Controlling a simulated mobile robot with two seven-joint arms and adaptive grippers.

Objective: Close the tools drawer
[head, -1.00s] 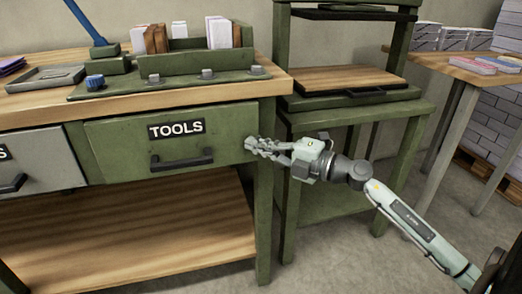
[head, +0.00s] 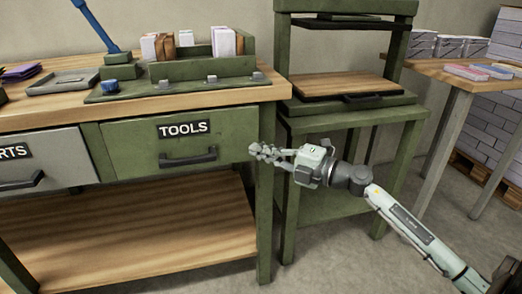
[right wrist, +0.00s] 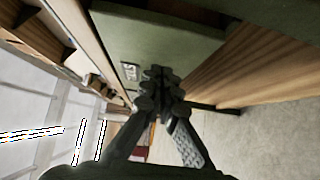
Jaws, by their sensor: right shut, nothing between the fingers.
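The tools drawer (head: 225,135) has a green front with a black TOOLS label and a dark bar handle (head: 188,158). Its front looks about level with the bench frame, with no clear gap showing. My right gripper (head: 256,150) is shut and empty, its fingertips at the drawer's right edge in the head view; I cannot tell whether they touch it. In the right wrist view the shut fingers (right wrist: 160,85) point along the green drawer front (right wrist: 155,35), with part of the label beside them. My left gripper is not in view.
A grey parts drawer (head: 60,165) is left of the tools drawer, under the wooden benchtop (head: 50,115). A green stand (head: 350,115) is right of the bench. A table (head: 440,68) with paper stacks is farther right. Open floor (head: 350,270) lies in front.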

